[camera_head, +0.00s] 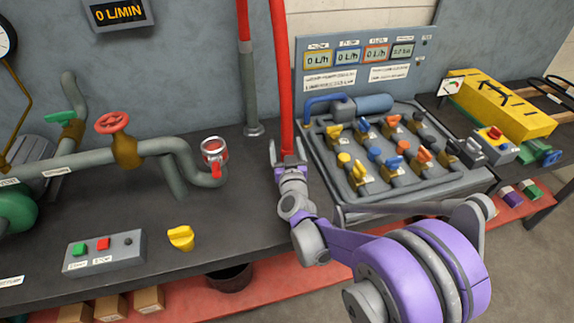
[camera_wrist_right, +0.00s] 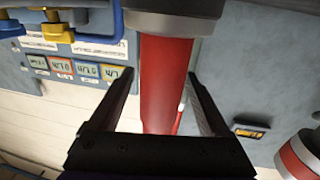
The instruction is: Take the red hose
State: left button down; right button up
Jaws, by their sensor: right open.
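The red hose (camera_head: 281,80) hangs from the top edge of the head view down to my right gripper (camera_head: 287,156). In the right wrist view the hose (camera_wrist_right: 167,85) runs between the two dark fingers of that gripper, with a grey metal end fitting (camera_wrist_right: 175,18) at the top edge. The fingers are apart, one on each side of the hose, with a gap visible on the right side. The lower end of the hose is hidden by the gripper in the head view. My left gripper is in neither view.
A grey post (camera_head: 251,100) with a red upper part stands left of the hose. A valve panel (camera_head: 385,150) stands close on the right. A yellow knob (camera_head: 181,237) sits on the dark bench (camera_head: 235,215).

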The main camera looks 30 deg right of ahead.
jog(key=shift+w, duration=0.1)
grip_shut()
dwell(0.4)
dwell(1.0)
